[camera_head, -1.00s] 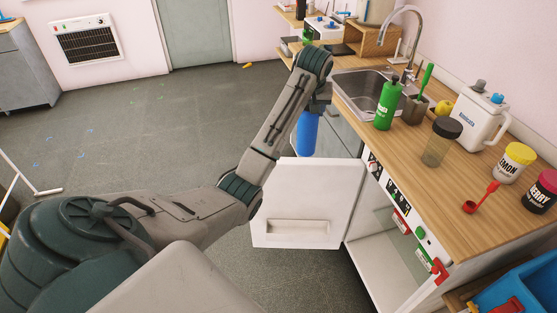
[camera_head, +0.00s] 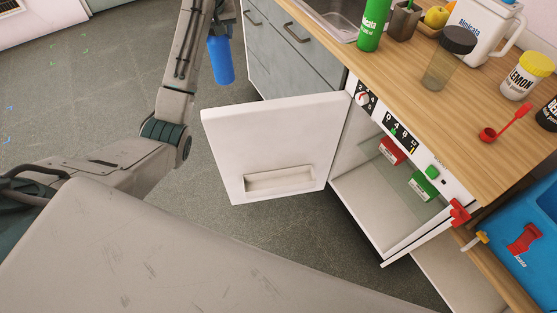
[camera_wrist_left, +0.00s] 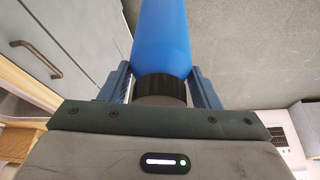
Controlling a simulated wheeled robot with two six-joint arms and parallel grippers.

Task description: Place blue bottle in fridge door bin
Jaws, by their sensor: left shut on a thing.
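The blue bottle (camera_head: 221,62) hangs below my left gripper (camera_head: 222,22) at the top of the head view, over the floor and left of the open fridge door (camera_head: 245,135). In the left wrist view, the two fingers of my left gripper (camera_wrist_left: 160,84) are shut around the black cap end of the blue bottle (camera_wrist_left: 162,35). The white door stands open, with a shallow recessed bin (camera_head: 280,180) low on its inner face. The bottle is apart from the door. My right gripper is not in view.
The fridge interior (camera_head: 375,210) is open, with red and green boxes near its top. The wooden counter (camera_head: 460,110) above holds a green bottle (camera_head: 369,28), a shaker (camera_head: 448,62), a jug and jars. A blue bin (camera_head: 520,225) stands at the right.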

